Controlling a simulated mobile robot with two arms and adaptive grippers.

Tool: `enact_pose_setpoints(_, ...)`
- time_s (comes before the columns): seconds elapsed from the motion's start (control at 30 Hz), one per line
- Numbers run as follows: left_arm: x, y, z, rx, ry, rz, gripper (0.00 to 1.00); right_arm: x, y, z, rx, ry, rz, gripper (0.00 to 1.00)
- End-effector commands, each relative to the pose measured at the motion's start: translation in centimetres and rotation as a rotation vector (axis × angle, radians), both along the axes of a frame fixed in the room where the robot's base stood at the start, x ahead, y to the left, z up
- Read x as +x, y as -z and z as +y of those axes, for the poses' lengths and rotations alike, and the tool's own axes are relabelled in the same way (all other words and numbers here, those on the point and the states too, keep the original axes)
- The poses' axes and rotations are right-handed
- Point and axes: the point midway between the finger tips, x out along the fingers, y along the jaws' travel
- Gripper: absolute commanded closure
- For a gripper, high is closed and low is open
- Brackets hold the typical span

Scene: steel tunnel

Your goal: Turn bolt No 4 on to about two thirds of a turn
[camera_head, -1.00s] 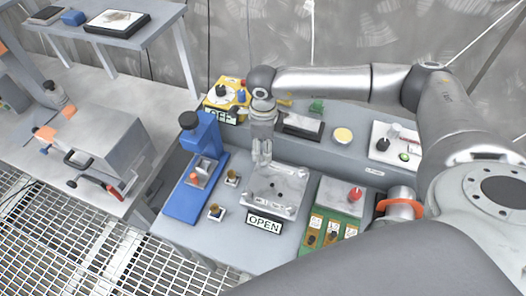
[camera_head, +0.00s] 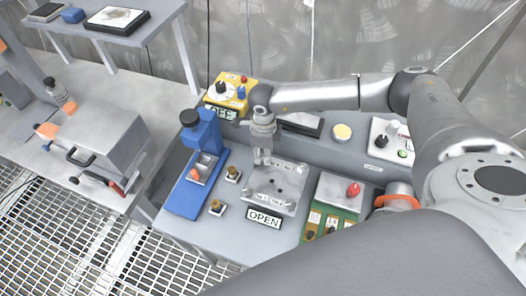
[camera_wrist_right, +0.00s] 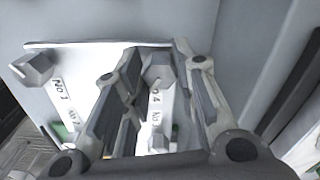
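A pale metal plate (camera_head: 262,196) with several bolts and small labels lies on the grey bench, behind a sign reading OPEN (camera_head: 264,217). My right gripper (camera_head: 262,160) points down at the plate's far left corner. In the right wrist view, bolt No 4 (camera_wrist_right: 158,72), a grey hex head beside its label, is between the two fingers of my right gripper (camera_wrist_right: 157,50). The fingers stand apart with narrow gaps to the head; contact is not clear. Bolt No 1 (camera_wrist_right: 33,68) is left of the fingers. My left gripper is not in view.
A blue stand (camera_head: 205,145) is left of the plate, with two small brass-topped pieces between. A yellow box (camera_head: 240,92) is behind my gripper. A grey raised ledge runs behind.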

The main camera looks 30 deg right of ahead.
Motion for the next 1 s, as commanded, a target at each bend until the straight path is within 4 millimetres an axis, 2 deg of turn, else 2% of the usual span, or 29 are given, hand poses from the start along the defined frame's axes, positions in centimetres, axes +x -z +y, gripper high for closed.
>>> enact_pose_setpoints(0.07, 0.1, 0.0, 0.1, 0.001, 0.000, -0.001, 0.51, 0.0, 0.0, 0.0, -0.001, 0.000, 0.001, 0.97)
enact_pose_setpoints(0.47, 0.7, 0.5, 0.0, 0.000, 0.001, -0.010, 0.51, 0.0, 0.1, 0.0, -0.001, 0.067, 0.001, 0.97)
enact_pose_setpoints(0.67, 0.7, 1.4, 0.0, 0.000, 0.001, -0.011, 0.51, 0.0, 0.2, 0.0, 0.000, 0.199, -0.001, 0.97)
enact_pose_setpoints(1.0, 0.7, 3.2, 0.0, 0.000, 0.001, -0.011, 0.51, 0.0, 0.3, 0.0, -0.001, 0.517, -0.001, 0.97)
